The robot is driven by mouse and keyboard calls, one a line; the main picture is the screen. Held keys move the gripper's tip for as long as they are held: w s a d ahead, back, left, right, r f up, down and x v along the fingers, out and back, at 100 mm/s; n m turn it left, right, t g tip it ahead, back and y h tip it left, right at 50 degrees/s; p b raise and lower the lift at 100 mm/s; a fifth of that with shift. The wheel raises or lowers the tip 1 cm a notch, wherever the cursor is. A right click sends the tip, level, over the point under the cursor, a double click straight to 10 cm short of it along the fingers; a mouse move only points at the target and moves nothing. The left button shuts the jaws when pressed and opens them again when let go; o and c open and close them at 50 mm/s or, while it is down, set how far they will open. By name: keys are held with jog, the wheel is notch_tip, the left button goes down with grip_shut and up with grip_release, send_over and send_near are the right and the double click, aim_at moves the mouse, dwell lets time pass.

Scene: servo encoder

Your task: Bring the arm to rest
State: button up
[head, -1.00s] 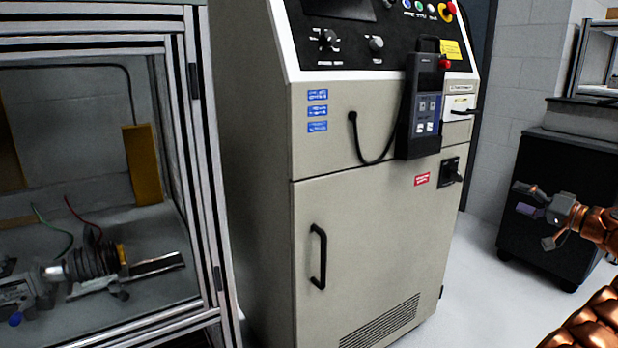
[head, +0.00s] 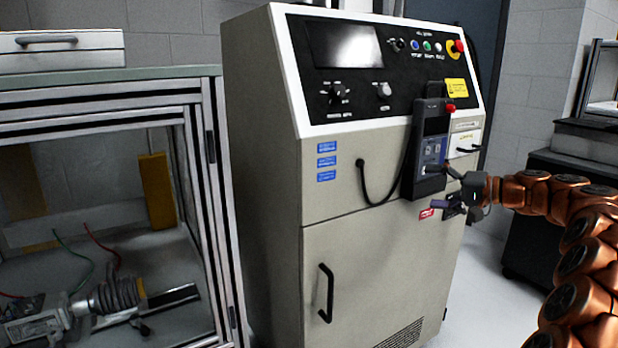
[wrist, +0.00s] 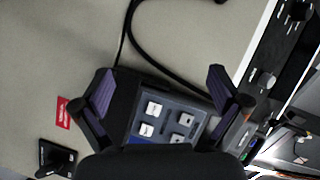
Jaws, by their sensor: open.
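My gripper (head: 440,186) is at the end of my copper-coloured arm, reaching in from the right in the head view. It is in front of the control cabinet (head: 262,190), by the lower end of the black hand pendant (head: 430,150) hung on the cabinet's front. In the wrist view my gripper (wrist: 160,97) has its two purple-padded fingers spread wide, with nothing held. The pendant (wrist: 167,122) with its pale buttons shows between and beyond the fingers. Whether a finger touches the pendant I cannot tell.
A black cable (head: 366,190) loops from the cabinet to the pendant. A red emergency button (head: 459,46) sits at the panel's top right. A framed glass enclosure (head: 215,180) with a servo rig (head: 120,297) stands on the left. A dark cart (head: 520,235) stands at the right.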

jog(key=s+a+r+n+g+h+p, duration=0.15)
jog(key=s+a+g+p, duration=0.35)
jog(key=s+a, duration=0.65)
jog(key=s+a+r+n+g+h+p, duration=0.1)
jog(key=s+a+r+g+h+p, duration=0.2)
jog(key=s+a+p, duration=0.65)
jog(key=s+d+g+h+p, duration=0.1)
jog(key=s+d+h+p, duration=0.2)
jog(key=s, duration=0.7)
jog(key=s+d+f+g+h+p, duration=0.1)
jog(key=s+d+h+p, duration=0.1)
jog(key=s, duration=0.9)
jog(key=s+d+f+g+h+p, duration=0.1)
jog(key=s+d+h+p, duration=0.2)
jog(key=s, duration=0.7)
jog(key=shift+s+d+n+h+p, duration=0.3)
jog(key=shift+d+n+h+p, duration=0.05)
jog(key=shift+d+p, duration=0.15)
